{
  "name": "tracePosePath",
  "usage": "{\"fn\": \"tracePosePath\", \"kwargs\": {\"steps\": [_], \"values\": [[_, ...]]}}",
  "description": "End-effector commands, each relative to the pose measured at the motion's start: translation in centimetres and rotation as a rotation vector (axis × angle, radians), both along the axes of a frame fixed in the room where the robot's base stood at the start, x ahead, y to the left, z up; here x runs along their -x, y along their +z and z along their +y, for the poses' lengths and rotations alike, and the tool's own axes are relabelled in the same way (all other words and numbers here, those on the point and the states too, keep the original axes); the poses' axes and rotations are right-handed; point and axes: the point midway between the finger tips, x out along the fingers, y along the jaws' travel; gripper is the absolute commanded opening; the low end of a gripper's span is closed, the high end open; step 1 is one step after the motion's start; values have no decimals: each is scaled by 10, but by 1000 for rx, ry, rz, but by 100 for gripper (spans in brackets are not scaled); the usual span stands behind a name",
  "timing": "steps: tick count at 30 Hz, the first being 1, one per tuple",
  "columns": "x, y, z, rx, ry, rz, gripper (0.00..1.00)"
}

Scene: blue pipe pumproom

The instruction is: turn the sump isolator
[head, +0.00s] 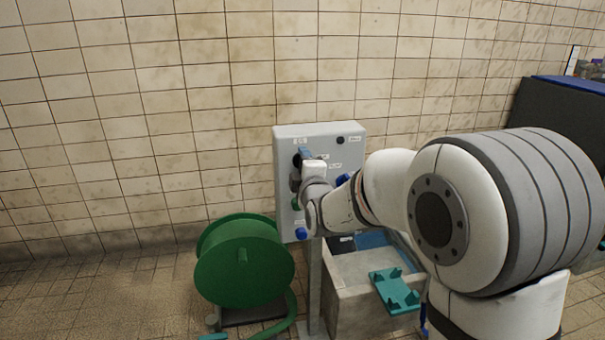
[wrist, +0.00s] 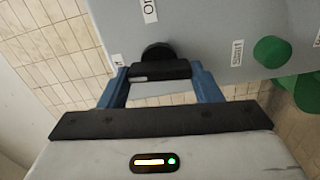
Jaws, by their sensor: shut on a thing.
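The isolator is a black rotary knob (wrist: 158,51) with a bar-shaped handle on the grey control panel (head: 287,137). In the wrist view, my gripper (wrist: 160,74) has its two blue fingers at either end of the black handle and is shut on it. In the head view, my gripper (head: 304,156) is at the panel's upper left, and its wrist and arm hide much of the panel's middle. A little of the dark knob (head: 296,161) shows beside the fingers. The knob's exact angle is hard to tell.
A green button (wrist: 272,52) sits beside a "Start" label. A blue knob (head: 301,233) is low on the panel. A green hose reel (head: 243,262) stands left of the panel's post. A basin (head: 350,306) with a teal rack (head: 396,290) lies below, right.

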Motion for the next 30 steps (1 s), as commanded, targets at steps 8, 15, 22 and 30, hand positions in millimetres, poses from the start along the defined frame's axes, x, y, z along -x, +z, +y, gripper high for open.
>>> {"fn": "tracePosePath", "kwargs": {"steps": [8, 15, 22, 30], "values": [[0, -2, 1, 97, 2, -27, 35], [0, -1, 1, 122, 2, -33, 35], [0, -1, 1, 123, 2, -34, 36], [0, -1, 0, 122, 1, -34, 73]]}}
